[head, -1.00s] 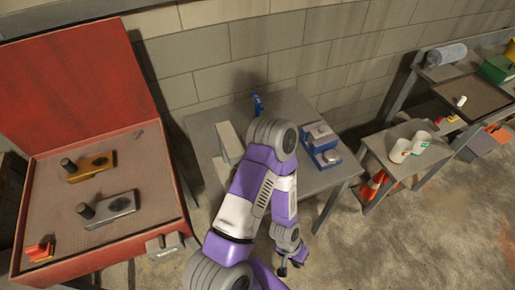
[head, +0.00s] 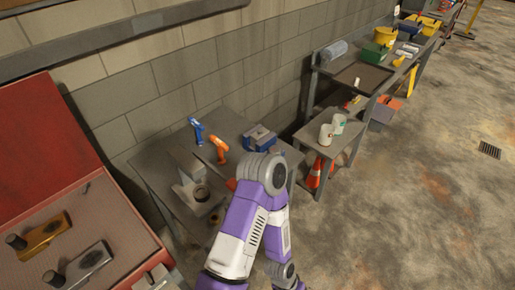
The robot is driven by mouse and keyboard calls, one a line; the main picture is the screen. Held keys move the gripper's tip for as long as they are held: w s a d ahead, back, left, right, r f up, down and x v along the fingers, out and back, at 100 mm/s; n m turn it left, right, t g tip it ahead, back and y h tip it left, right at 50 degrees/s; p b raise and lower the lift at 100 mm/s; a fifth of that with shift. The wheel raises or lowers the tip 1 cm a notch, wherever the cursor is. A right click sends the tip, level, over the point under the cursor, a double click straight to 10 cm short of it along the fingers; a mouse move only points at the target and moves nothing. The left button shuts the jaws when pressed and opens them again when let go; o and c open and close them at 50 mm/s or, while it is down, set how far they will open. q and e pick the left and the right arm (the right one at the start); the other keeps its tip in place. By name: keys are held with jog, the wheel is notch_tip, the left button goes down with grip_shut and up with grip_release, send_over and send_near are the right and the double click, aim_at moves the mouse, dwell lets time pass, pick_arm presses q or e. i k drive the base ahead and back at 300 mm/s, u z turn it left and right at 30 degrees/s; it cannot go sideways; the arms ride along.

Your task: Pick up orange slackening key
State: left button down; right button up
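An orange hand tool shaped like a small drill (head: 218,150), which I take for the orange slackening key, stands on the grey metal table (head: 236,124). It is apart from my arm, on the far side of the elbow. One purple and white arm of mine rises from the bottom edge to a grey elbow, then bends down again. Its hand end is cut off by the bottom edge, so no gripper fingers show. My other arm is out of view.
A blue tool of similar shape (head: 197,129) stands left of the orange one. A blue device (head: 259,138) and a grey metal fixture (head: 195,190) share the table. An open red case (head: 45,170) is at left. White cups (head: 326,134) are on a side table.

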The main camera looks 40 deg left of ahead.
aim_at(220, 146)
jog(key=z, duration=0.25)
jog(key=i, duration=0.95)
jog(key=u, duration=2.75)
jog(key=i, duration=0.5)
jog(key=z, duration=0.05)
